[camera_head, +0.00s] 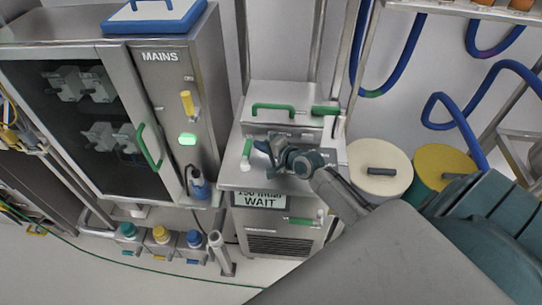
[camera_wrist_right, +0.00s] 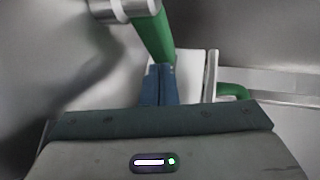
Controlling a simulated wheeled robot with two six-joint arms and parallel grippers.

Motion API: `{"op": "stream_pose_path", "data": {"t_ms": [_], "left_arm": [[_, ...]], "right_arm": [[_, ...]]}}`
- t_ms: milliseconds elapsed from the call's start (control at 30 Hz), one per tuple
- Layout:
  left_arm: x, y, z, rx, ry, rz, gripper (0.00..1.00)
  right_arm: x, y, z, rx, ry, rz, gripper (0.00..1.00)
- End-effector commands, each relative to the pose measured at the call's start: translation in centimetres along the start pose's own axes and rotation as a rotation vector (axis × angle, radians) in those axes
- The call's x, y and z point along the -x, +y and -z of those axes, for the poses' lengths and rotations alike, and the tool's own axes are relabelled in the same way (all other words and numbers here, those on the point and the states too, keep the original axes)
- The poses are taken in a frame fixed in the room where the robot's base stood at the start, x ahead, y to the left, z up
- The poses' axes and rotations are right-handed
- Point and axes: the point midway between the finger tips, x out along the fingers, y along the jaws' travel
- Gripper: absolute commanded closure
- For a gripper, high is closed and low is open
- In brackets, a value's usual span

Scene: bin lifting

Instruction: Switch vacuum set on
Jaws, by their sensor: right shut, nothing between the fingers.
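The vacuum set (camera_head: 325,165) is a grey metal cabinet in the middle of the head view, with a sign reading "WAIT" on its front. A green lever (camera_head: 247,148) with a pale end sits at the left of its upper face. My right gripper (camera_head: 263,147) is shut and empty, just right of this lever. In the right wrist view the blue fingers (camera_wrist_right: 160,72) are together, close to a green lever (camera_wrist_right: 153,36) with a metal collar; I cannot tell whether they touch. My left gripper is not in view.
The MAINS cabinet (camera_head: 174,90) stands at the left, with a yellow handle and a lit green lamp (camera_head: 187,139). A green handle (camera_head: 273,107) is on the set's top. A cream-lidded drum (camera_head: 370,158) and a yellow-lidded drum (camera_head: 440,160) stand at the right, below blue hoses.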

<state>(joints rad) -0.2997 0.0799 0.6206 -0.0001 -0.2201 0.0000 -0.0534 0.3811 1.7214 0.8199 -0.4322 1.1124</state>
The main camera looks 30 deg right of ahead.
Motion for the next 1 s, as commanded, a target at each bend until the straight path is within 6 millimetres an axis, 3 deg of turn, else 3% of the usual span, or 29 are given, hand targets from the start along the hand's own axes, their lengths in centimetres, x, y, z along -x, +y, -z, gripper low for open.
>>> {"op": "stream_pose_path", "data": {"t_ms": [600, 1000], "left_arm": [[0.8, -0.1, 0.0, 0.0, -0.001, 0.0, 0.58], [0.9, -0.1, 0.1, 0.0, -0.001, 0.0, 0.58]], "right_arm": [[9.6, 0.0, 0.1, 0.003, 0.0, -0.003, 1.0], [10.7, 0.1, -0.1, 0.005, -0.001, -0.002, 1.0]]}}
